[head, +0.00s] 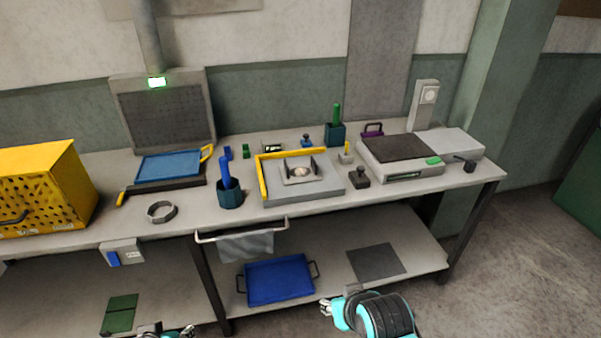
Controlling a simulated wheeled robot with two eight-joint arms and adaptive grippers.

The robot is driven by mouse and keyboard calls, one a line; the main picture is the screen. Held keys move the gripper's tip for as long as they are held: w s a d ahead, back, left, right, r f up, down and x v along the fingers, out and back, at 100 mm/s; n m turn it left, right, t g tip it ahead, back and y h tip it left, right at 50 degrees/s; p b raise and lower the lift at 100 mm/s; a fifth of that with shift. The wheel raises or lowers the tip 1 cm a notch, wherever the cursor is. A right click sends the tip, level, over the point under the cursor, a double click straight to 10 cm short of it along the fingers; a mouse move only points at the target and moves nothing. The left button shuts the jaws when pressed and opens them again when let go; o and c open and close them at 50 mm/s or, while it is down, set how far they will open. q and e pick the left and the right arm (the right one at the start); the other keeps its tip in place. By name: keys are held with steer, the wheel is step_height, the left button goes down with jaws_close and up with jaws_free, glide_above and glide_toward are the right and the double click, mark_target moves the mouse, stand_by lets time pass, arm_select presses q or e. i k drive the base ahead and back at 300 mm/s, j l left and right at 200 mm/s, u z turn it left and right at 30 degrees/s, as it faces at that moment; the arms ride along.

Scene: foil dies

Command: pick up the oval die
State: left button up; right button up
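I cannot tell for sure which piece is the oval die. A small pale round piece (300,171) sits on a grey plate in the yellow-edged fixture (331,187) at the middle of the bench. Small knobbed blocks stand nearby: a dark one (360,179) right of the fixture, a blue one (307,141) behind it, and a grey one with a yellow upright (346,156). My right gripper (326,305) is low in front of the bench, away from these pieces. My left gripper (188,332) barely shows at the bottom edge. Both are too small to read.
A metal ring (162,212), a dark blue holder (230,196) and a yellow perforated box (45,188) stand on the left. A flat machine (400,157) stands on the right. A rail with cloth (245,245) juts from the front edge. A blue tray (279,280) lies on the lower shelf.

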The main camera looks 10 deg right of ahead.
mark_target(299, 174)
steer(key=i+l+z, duration=0.35)
steer(key=i+l, duration=0.75)
steer(key=l, duration=0.1)
